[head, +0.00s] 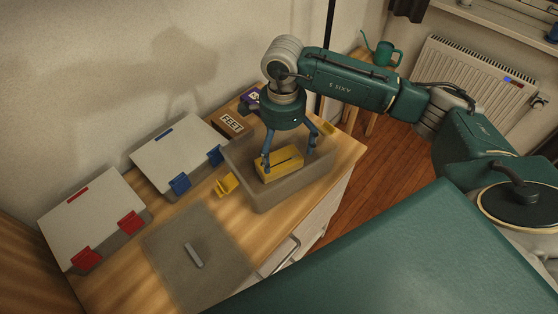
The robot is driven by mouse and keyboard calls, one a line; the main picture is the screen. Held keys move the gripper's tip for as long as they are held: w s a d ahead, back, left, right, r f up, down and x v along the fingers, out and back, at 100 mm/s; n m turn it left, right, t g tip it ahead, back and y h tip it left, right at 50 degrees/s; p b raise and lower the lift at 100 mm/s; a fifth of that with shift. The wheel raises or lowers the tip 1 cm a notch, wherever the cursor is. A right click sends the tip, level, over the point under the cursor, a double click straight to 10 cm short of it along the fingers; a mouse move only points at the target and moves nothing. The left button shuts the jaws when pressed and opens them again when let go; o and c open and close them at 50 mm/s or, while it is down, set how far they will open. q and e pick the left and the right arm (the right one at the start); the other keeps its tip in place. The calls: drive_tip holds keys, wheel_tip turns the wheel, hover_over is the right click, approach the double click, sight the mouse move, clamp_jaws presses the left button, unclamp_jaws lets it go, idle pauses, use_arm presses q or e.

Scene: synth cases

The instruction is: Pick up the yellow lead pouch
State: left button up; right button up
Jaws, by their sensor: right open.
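The yellow lead pouch (280,165) lies in an open grey case (297,192) near the right end of the wooden worktop. My right gripper (289,158) points down over the pouch. Its blue fingers are spread, one near the pouch's left side and one near its right end. I cannot tell whether either finger touches it. My left gripper is not in view.
Yellow latches (227,185) sit at the grey case's sides. Left of it are a blue-latched case (178,152), a red-latched case (92,212) and a mat (215,270) with a small grey bar (193,255). A "FEET" box (231,122) stands behind.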

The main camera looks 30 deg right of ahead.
sight(282, 163)
wheel_tip(282, 163, down, 4)
drive_tip(key=shift+s+a+f+p, duration=0.1)
drive_tip(key=shift+f+p, duration=0.1)
drive_tip(key=shift+p, duration=1)
drive_tip(key=shift+f, duration=0.45)
drive_tip(key=shift+c, duration=0.3)
drive_tip(key=c, duration=1.3)
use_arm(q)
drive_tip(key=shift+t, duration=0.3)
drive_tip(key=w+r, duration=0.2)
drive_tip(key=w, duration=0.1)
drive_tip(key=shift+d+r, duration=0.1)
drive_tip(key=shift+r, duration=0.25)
